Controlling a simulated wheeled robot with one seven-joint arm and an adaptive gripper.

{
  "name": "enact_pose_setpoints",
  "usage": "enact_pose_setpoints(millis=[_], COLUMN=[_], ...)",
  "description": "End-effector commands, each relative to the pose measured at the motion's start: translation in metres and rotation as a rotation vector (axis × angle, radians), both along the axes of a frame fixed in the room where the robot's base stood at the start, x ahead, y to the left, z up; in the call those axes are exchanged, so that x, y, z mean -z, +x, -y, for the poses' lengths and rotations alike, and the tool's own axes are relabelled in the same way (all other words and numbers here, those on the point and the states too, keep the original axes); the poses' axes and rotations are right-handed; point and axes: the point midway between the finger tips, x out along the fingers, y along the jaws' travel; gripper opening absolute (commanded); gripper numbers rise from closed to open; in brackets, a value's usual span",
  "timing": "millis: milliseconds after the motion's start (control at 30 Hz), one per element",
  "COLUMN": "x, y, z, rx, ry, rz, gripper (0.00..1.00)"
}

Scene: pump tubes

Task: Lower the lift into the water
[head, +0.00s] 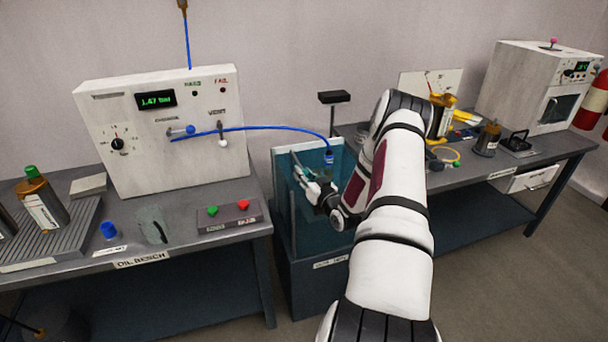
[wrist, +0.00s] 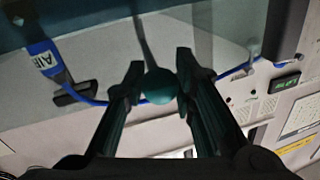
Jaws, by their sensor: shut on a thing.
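The water tank (head: 300,272) stands in the gap between the two benches, with teal water behind clear walls. My gripper (head: 308,178) is at the tank's upper part, partly hidden by my arm. In the wrist view my gripper (wrist: 160,70) is shut on a round teal knob (wrist: 160,87) on a thin rod, which looks like the lift's handle. The lift's platform cannot be made out. A blue fitting (head: 328,157) on the air hose hangs at the tank, and its label (wrist: 42,58) shows in the wrist view.
The blue hose (head: 270,128) runs from the white pressure panel (head: 165,155) on the oil bench to the tank. A post with a black top (head: 333,97) rises behind the tank. The right bench (head: 530,150) carries several tools and a white cabinet (head: 525,85).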

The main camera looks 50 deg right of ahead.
Motion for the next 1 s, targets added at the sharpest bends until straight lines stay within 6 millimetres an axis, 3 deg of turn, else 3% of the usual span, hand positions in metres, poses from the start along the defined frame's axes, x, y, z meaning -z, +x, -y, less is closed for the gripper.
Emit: enact_pose_setpoints(millis=[100,133,200,633,1000], x=[0.008,0.008,0.008,0.004,0.005], y=[-0.002,-0.002,-0.002,-0.008,-0.072], z=[-0.002,-0.002,-0.001,-0.003,-0.026], rx=[0.001,0.001,0.001,0.001,0.003], ry=[0.011,0.011,0.011,0.006,0.009], rz=[-0.016,-0.017,-0.016,-0.009,-0.01], gripper=[0.0,0.29,0.45,0.46,0.46])
